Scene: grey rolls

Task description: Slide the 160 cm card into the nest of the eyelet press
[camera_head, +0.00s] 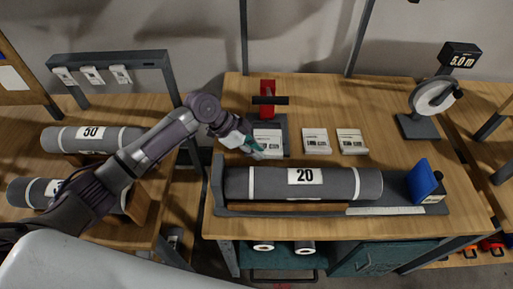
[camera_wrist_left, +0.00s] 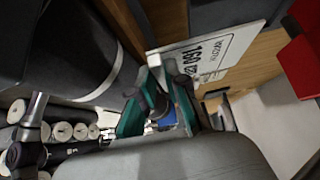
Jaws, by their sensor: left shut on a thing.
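The 160 cm card (camera_wrist_left: 215,52) is white with black print, readable in the left wrist view. My left gripper (camera_wrist_left: 165,75), with teal fingers, is shut on the card's near edge. In the head view the gripper (camera_head: 252,147) reaches over the bench from the left, and the card (camera_head: 268,138) lies at the front of the eyelet press. The press (camera_head: 267,92) has a red body, a dark lever and a dark base. I cannot tell how far the card sits in the nest. My right gripper is not in view.
Two more white cards (camera_head: 316,141) (camera_head: 352,141) lie right of the press. A grey roll marked 20 (camera_head: 260,184) lies in a tray in front, with a blue block (camera_head: 421,180) at its right. A dial gauge (camera_head: 433,98) stands back right. Other rolls (camera_head: 92,138) lie on the left bench.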

